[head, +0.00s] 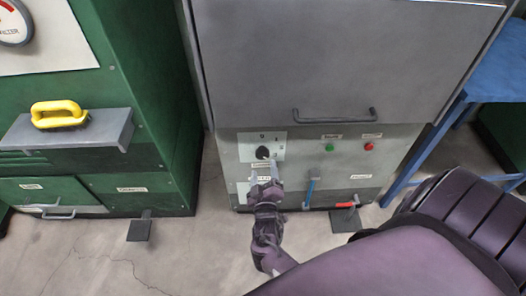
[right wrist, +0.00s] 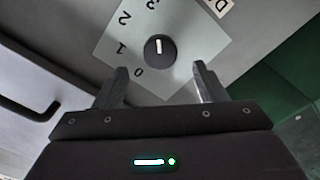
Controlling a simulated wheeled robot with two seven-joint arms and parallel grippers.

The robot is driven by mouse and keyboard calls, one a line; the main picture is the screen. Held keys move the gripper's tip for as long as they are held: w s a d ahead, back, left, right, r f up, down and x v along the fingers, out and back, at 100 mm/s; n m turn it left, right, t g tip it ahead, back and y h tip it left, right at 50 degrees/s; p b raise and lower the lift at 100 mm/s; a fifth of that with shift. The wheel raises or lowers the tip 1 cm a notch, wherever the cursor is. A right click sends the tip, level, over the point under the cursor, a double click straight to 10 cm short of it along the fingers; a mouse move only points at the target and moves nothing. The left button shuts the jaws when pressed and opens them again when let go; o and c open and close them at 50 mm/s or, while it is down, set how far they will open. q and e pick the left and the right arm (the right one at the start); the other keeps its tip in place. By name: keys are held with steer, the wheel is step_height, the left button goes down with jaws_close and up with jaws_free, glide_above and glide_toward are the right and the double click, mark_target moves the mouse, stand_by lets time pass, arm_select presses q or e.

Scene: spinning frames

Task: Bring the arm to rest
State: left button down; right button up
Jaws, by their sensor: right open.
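My right gripper (head: 265,172) is in front of the lower panel of the grey machine (head: 345,60), close to a black knob (head: 262,153) on a pale plate. In the right wrist view the gripper (right wrist: 161,78) is open and empty. The knob (right wrist: 160,50) shows just beyond the gap between the fingertips, with no finger seen closed on it. Its white pointer line runs upright in that view, and the plate (right wrist: 185,75) carries the marks 0, 1, 2 and 3. My left gripper is not in view.
A green cabinet (head: 160,100) with a yellow-handled brush (head: 60,115) stands left. A blue table (head: 440,115) is right. Open floor lies in front.

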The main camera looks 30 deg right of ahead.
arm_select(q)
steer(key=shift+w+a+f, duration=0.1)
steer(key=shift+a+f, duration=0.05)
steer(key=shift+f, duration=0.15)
arm_select(e)
steer(key=shift+v, duration=1.25)
steer(key=s+a+f+g+y, duration=0.4)
steer(key=s+f+g, duration=0.15)
steer(key=f, duration=0.55)
steer(key=s+a+f+g+y, duration=0.35)
steer(key=s+f+y, duration=0.2)
steer(key=f, duration=0.45)
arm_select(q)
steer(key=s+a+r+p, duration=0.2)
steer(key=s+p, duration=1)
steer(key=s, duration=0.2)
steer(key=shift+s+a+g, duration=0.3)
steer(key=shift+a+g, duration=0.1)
arm_select(e)
steer(key=s+d+f+g, duration=0.2)
steer(key=s+g, duration=0.3)
steer(key=s, duration=1.9)
steer(key=shift+s, duration=0.35)
